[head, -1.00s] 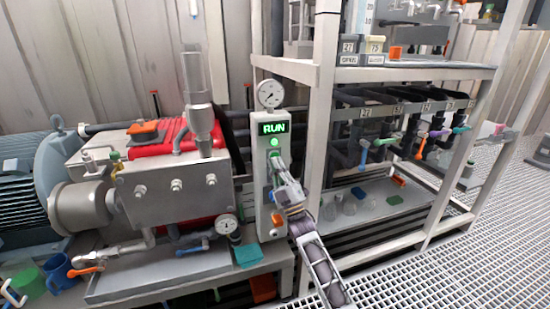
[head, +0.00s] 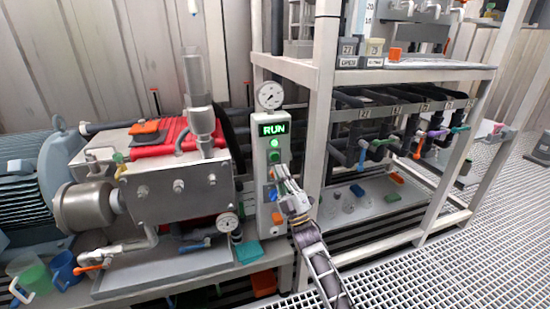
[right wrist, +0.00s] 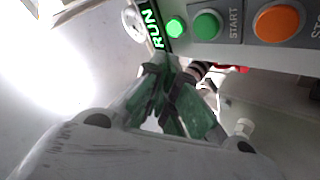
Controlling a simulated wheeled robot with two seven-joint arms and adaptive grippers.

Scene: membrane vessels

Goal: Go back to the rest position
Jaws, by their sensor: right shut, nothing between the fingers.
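My right gripper (head: 277,173) is in front of the control box (head: 262,207), at the height of its green button. In the right wrist view its green-padded fingers (right wrist: 163,68) are together with nothing held. The box's display (head: 273,128) reads RUN in green, and the green lamp (head: 274,143) below it is lit. The right wrist view shows the green START button (right wrist: 207,25) and an orange button (right wrist: 278,20) beyond the fingers. I cannot tell from these views whether the fingertips touch the box. My left gripper is not in view.
A pump unit (head: 165,195) stands left of the box, with a gauge (head: 227,222) near its base. A shelf rack (head: 318,140) with valves and vessels stands close on the right. Grating floor (head: 420,275) lies open lower right.

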